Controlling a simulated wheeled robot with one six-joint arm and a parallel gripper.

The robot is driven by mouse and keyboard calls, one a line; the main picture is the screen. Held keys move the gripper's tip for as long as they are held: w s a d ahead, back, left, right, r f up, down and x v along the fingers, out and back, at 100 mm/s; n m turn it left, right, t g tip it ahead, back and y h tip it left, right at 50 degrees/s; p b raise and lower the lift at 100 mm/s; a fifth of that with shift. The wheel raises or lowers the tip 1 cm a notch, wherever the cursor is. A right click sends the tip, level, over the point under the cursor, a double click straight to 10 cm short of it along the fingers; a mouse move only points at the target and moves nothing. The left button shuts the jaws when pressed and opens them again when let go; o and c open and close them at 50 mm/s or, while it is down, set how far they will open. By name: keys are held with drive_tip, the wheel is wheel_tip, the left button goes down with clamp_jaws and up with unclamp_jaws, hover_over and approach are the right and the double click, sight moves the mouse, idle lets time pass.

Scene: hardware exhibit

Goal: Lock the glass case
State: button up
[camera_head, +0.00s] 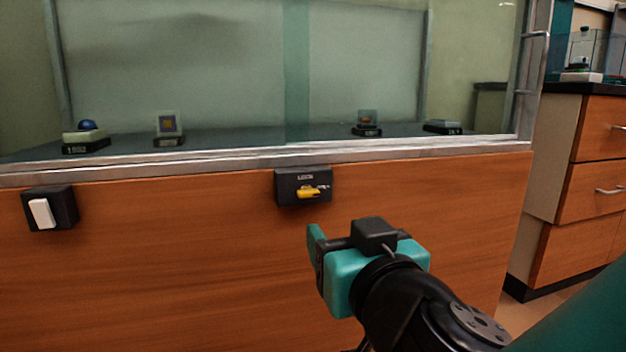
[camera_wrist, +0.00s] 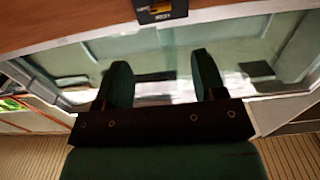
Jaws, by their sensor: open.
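The glass case (camera_head: 200,75) has a metal frame and stands on a wooden base. A dark lock box (camera_head: 288,189) labelled "LOCK" is mounted on the wooden front just under the frame. Its small yellow lever (camera_head: 308,192) lies about level. My gripper (camera_head: 318,250) is open and empty, below and slightly right of the lock box, apart from it. In the wrist view my two fingers (camera_wrist: 163,78) are spread. The lock box (camera_wrist: 161,12) shows there at the top edge, partly cut off, beyond the fingertips. Whether the lock is engaged cannot be told.
A black box with a white switch (camera_head: 42,213) is on the wooden front at left. Several small exhibits, such as one with a blue dome (camera_head: 87,126), stand inside the case. A door handle (camera_head: 530,65) is at the right frame. Wooden drawers (camera_head: 590,190) stand at right.

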sight(310, 195)
drive_tip(key=p+x, duration=0.5)
drive_tip(key=x, duration=0.9)
drive_tip(key=shift+w, duration=0.1)
drive_tip(key=c, duration=0.9)
